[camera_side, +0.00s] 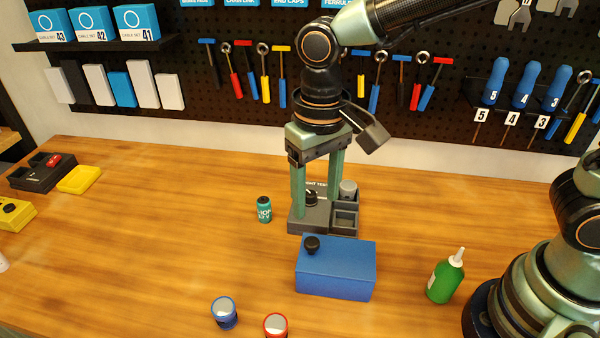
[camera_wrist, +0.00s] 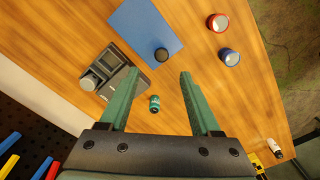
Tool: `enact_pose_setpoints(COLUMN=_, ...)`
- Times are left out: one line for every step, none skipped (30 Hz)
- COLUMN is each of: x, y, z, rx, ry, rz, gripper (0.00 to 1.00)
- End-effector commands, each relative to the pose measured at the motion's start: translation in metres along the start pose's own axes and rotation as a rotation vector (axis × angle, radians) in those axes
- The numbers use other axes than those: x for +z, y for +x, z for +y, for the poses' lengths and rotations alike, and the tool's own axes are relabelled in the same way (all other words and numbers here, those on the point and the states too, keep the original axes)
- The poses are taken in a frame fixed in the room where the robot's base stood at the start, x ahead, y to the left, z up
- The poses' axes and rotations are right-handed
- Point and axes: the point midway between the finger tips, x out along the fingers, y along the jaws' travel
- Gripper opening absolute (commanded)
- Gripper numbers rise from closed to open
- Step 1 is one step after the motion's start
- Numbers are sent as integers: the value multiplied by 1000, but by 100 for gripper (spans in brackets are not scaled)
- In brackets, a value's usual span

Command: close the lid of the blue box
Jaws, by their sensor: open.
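The blue box (camera_side: 337,272) stands on the wooden bench, with a round black knob (camera_side: 311,244) on its top near the left end. Its top shows as a flat blue surface with no opening visible; I cannot tell whether the lid sits fully down. In the wrist view the blue box (camera_wrist: 143,28) is at the top, with the knob (camera_wrist: 161,54) near its lower right edge. My gripper (camera_side: 316,200) points down, open and empty, behind the box in the side view. In the wrist view my gripper (camera_wrist: 160,74) has its fingers apart, and the knob appears beyond the fingertips.
A grey tester stand (camera_side: 345,222) with compartments is just behind the box. A teal bottle (camera_side: 264,209) stands left of it. A green bottle (camera_side: 445,279) is right of the box. A blue jar (camera_side: 224,313) and a red jar (camera_side: 275,325) stand in front. The bench's left middle is clear.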

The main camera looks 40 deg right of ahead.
Motion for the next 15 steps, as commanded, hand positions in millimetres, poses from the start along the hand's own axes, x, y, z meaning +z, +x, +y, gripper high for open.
enact_pose_setpoints(x=-1, y=-8, z=0, rx=-2, ry=0, rz=3, gripper=64)
enact_pose_setpoints(x=-1, y=-12, z=0, rx=-2, ry=0, rz=2, gripper=64)
enact_pose_setpoints(x=-1, y=-16, z=0, rx=-2, ry=0, rz=2, gripper=64)
enact_pose_setpoints(x=0, y=-18, z=0, rx=-1, ry=0, rz=1, gripper=64)
enact_pose_setpoints(x=0, y=-20, z=0, rx=0, ry=0, rz=0, gripper=64)
enact_pose_setpoints(x=0, y=-23, z=0, rx=0, ry=0, rz=0, gripper=64)
enact_pose_setpoints(x=0, y=-24, z=0, rx=0, ry=0, rz=1, gripper=64)
enact_pose_setpoints(x=0, y=-25, z=0, rx=0, ry=0, rz=1, gripper=64)
enact_pose_setpoints(x=0, y=-26, z=0, rx=0, ry=0, rz=0, gripper=64)
enact_pose_setpoints(x=0, y=-26, z=0, rx=0, ry=0, rz=0, gripper=64)
enact_pose_setpoints(x=0, y=-26, z=0, rx=0, ry=0, rz=0, gripper=64)
enact_pose_setpoints(x=0, y=-26, z=0, rx=0, ry=0, rz=-1, gripper=64)
enact_pose_setpoints(x=0, y=-26, z=0, rx=0, ry=0, rz=-1, gripper=64)
enact_pose_setpoints(x=0, y=-26, z=0, rx=0, ry=0, rz=-1, gripper=64)
enact_pose_setpoints(x=0, y=-26, z=0, rx=0, ry=0, rz=-1, gripper=64)
